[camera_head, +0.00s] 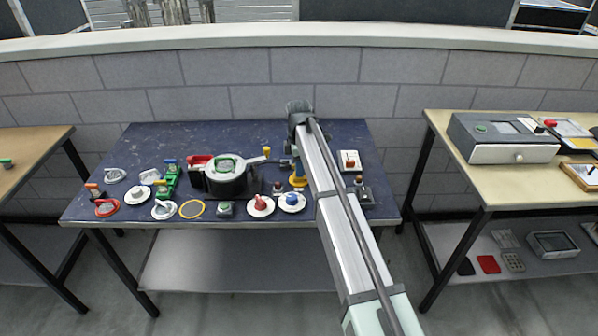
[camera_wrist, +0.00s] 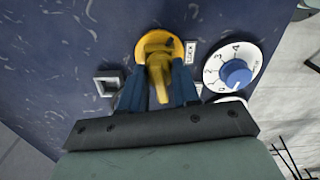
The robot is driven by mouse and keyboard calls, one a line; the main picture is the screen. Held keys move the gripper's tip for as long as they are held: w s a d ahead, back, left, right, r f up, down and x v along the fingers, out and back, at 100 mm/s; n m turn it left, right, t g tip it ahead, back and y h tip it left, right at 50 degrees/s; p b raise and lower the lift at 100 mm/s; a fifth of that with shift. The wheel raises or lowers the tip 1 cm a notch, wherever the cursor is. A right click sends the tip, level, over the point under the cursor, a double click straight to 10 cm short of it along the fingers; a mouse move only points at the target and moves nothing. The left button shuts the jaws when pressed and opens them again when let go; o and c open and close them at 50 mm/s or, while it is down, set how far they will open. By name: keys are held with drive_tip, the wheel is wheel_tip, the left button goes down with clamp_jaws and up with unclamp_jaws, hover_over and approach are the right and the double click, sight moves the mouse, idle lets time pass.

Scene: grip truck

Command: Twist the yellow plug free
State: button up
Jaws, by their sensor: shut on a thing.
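The yellow plug (camera_wrist: 158,68) sits in a round yellow collar (camera_wrist: 174,46) on the dark blue tabletop, in the upper middle of the wrist view. My gripper (camera_wrist: 159,84) has its two blue fingers on either side of the plug and is shut on it. A small label reading LOCK (camera_wrist: 190,52) lies right of the collar. In the head view, the yellow plug (camera_head: 298,181) shows at the right-centre of the blue table, partly hidden by my arm. The part of the plug inside the collar is hidden.
A white numbered dial with a blue knob (camera_wrist: 236,72) is close on the right in the wrist view. In the head view, a black pot-like device (camera_head: 225,178) and several knobs and rings crowd the table's left.

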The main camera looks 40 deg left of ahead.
drive_tip(key=shift+d+f, duration=0.1)
drive_tip(key=shift+f, duration=0.1)
drive_tip(key=o, duration=0.7)
drive_tip(key=shift+r, duration=0.15)
drive_tip(key=shift+r, duration=3.75)
